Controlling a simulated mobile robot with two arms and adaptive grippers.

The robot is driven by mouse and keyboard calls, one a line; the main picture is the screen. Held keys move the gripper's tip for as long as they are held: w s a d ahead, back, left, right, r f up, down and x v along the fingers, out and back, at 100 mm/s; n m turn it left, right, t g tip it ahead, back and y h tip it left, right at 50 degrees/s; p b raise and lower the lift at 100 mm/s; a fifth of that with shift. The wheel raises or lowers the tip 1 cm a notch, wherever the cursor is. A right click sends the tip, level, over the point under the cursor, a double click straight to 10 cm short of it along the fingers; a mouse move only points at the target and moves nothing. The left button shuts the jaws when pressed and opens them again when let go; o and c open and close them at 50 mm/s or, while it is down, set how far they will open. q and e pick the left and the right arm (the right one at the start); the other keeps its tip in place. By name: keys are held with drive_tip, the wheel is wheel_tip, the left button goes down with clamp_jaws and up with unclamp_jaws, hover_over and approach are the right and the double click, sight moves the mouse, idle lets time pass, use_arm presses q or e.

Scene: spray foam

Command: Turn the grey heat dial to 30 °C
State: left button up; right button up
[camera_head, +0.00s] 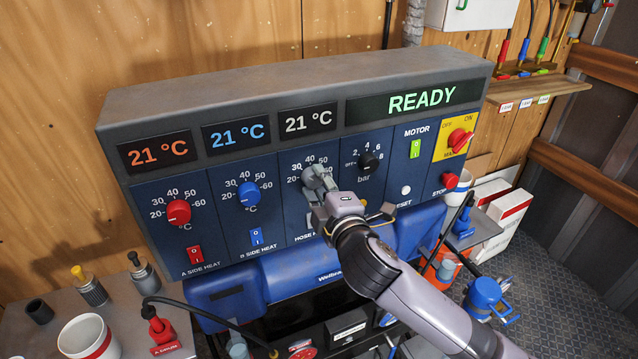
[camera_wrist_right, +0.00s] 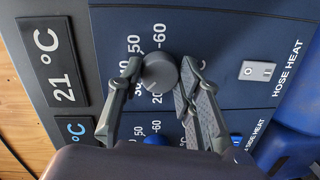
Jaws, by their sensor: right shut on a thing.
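The grey heat dial (camera_head: 311,174) sits on the blue panel under the white 21 °C display (camera_head: 308,121), above the HOSE HEAT label. Its scale shows 20 to 60 around it. My right gripper (camera_head: 317,187) is shut on the dial. In the right wrist view the round grey dial (camera_wrist_right: 159,72) lies between the two fingertips of my right gripper (camera_wrist_right: 161,75), one on each side. The dial's pointer mark cannot be made out. The hose heat switch (camera_wrist_right: 258,70) is pale grey. My left gripper is not in view.
The red dial (camera_head: 178,212) and blue dial (camera_head: 249,194) are to the left, with rocker switches below. The black bar dial (camera_head: 368,162) is close on the right. The READY display (camera_head: 421,101) is lit green. Cups and bottles stand on the lower-left bench.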

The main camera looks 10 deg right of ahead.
idle(0.3)
drive_tip(key=o, duration=1.2)
drive_tip(key=shift+c, duration=0.2)
drive_tip(key=shift+s, duration=0.1)
drive_tip(key=s+d, duration=0.1)
drive_tip(key=s, duration=1)
drive_tip(key=shift+s+d+r, duration=0.2)
drive_tip(key=shift+s+r, duration=0.2)
drive_tip(key=shift+r, duration=0.05)
